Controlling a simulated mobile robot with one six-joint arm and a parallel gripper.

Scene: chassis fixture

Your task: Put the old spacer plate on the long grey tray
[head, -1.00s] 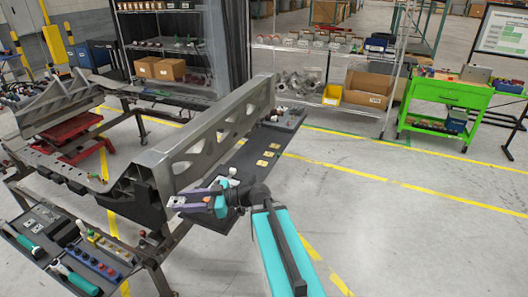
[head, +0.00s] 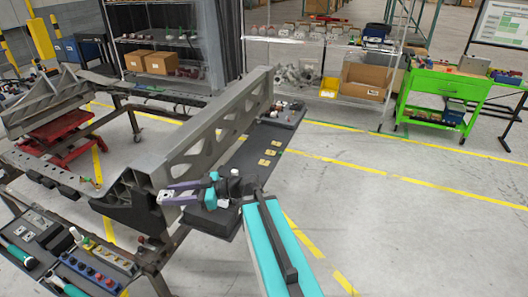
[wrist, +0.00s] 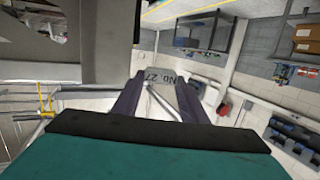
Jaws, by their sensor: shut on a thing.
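My gripper (head: 164,194) is beside the near end of the big grey metal beam, with its fingers pointing left. In the wrist view the two dark purple fingers (wrist: 160,90) are closed in on a light grey plate (wrist: 163,78) marked "No 27", which looks like the spacer plate. The long grey tray (head: 239,173) runs along the right side of the beam, below and behind my gripper. Several small yellow pieces (head: 270,152) lie on it, and my arm hides part of its near end.
The grey beam (head: 215,145) stands close to my gripper. A side tray (head: 75,255) with tools and coloured knobs is at the lower left. A green cart (head: 440,90) stands at the back right. The floor to the right is clear.

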